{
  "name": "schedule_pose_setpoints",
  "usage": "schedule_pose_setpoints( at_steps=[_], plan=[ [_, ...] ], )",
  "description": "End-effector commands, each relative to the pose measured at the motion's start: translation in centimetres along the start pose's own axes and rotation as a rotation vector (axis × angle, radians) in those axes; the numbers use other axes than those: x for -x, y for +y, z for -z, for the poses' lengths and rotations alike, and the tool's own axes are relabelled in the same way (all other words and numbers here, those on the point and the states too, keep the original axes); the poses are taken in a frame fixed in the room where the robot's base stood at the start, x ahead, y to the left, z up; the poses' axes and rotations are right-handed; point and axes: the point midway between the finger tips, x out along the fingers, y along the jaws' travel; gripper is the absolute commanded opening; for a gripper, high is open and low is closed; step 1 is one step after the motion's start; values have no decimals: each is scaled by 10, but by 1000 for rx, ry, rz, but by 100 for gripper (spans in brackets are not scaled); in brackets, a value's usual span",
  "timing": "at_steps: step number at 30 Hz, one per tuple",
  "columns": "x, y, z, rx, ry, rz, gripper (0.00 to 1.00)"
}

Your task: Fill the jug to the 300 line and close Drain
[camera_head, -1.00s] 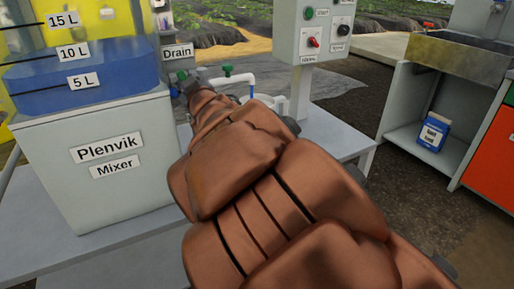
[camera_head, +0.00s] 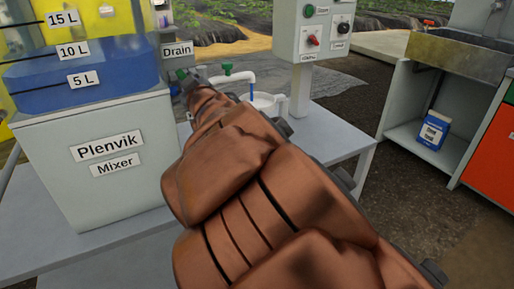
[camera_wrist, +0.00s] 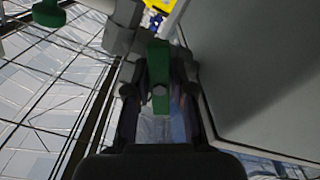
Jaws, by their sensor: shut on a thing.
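The white jug (camera_head: 266,103) stands on the bench under the white spout pipe (camera_head: 243,76), partly hidden by my arm. A short blue stream (camera_head: 252,91) shows at the spout's mouth. The jug's level and its 300 line cannot be read. The Drain label (camera_head: 178,49) is on the mixer's side. Below it, a green valve handle (camera_head: 181,74) is at my gripper (camera_head: 189,79). In the wrist view, my gripper (camera_wrist: 159,100) is shut on this green handle (camera_wrist: 159,68), which lies between its fingers. Another green handle (camera_head: 227,69) sits on the spout pipe.
The Plenvik mixer (camera_head: 95,185) with its blue-filled tank (camera_head: 80,88) stands close left of my arm. A grey switch box (camera_head: 323,30) on a post is behind the jug. The bench (camera_head: 330,135) is bare at right. A sink cabinet (camera_head: 455,55) stands farther right.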

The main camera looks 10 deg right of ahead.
Motion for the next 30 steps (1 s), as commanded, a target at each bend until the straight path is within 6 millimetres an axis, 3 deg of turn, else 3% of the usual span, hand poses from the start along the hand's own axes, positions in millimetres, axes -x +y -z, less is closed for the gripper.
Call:
schedule_pose_setpoints(
  at_steps=[5, 19, 29, 30],
  plan=[
    [0, -1, 1, -84, 6, 2, 0],
    [0, -1, 0, -525, 3, 2, 0],
    [0, 0, 1, -582, 1, 0, 0],
    [0, 0, 1, -582, 1, 0, 27]
  ],
)
